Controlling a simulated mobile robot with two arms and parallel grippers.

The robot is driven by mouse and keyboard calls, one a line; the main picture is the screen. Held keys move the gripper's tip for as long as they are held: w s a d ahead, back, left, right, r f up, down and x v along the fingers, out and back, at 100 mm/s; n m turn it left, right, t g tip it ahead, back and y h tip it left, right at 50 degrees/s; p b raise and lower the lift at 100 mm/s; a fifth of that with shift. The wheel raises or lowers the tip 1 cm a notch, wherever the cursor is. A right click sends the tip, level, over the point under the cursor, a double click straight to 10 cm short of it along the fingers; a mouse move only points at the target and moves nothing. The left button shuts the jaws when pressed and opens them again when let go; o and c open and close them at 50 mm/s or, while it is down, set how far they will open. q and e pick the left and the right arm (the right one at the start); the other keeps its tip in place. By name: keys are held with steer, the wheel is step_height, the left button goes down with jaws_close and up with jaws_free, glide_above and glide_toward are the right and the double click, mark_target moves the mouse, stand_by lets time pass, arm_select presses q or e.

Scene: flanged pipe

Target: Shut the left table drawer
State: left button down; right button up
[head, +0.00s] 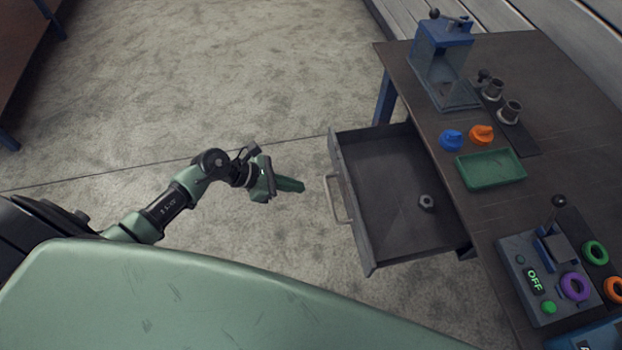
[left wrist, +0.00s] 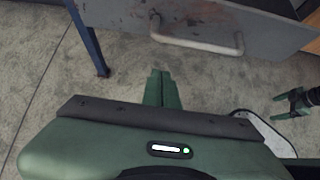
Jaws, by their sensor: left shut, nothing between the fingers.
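The left table drawer (head: 385,205) is pulled far out of the table (head: 400,70), its grey front facing left toward my left arm. A nut-like metal part (head: 427,202) lies inside it. The drawer handle (head: 337,198) is a pale bar on that front; it also shows at the top of the left wrist view (left wrist: 195,42). My left gripper (head: 298,186) is shut and empty, a short gap to the left of the handle. In the left wrist view its green fingers (left wrist: 158,80) are together, pointing toward the drawer front without touching it. A green gripper, apparently my right one (left wrist: 291,104), shows at the right edge there.
On the tabletop are a blue press (head: 440,60), a green tray (head: 491,169), blue and orange parts (head: 466,137), and a control box reading OFF (head: 535,280). A blue table leg (left wrist: 88,42) stands left of the drawer. The floor around my left gripper is clear.

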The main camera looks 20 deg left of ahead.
mark_target(393, 176)
arm_select(q)
steer(key=d, duration=0.1)
steer(key=w+d+p, duration=0.1)
steer(key=w+d, duration=0.1)
steer(key=shift+w+d+r, duration=0.2)
steer(key=shift+d+r, duration=0.05)
steer(key=shift+d, duration=0.05)
steer(key=shift+w+d, duration=0.1)
steer(key=w+d+b, duration=0.1)
steer(key=w+d, duration=0.3)
steer(key=d, duration=0.2)
steer(key=w+d+b, duration=0.2)
steer(key=w+d, duration=0.2)
steer(key=d, duration=0.2)
steer(key=w+d+b, duration=0.1)
steer(key=w+d, duration=0.4)
steer(key=d, duration=0.2)
steer(key=shift+f+b, duration=0.1)
steer(key=shift+b, duration=0.3)
steer(key=shift+d+r, duration=0.2)
steer(key=shift+r, duration=0.05)
steer(key=shift+r, duration=0.15)
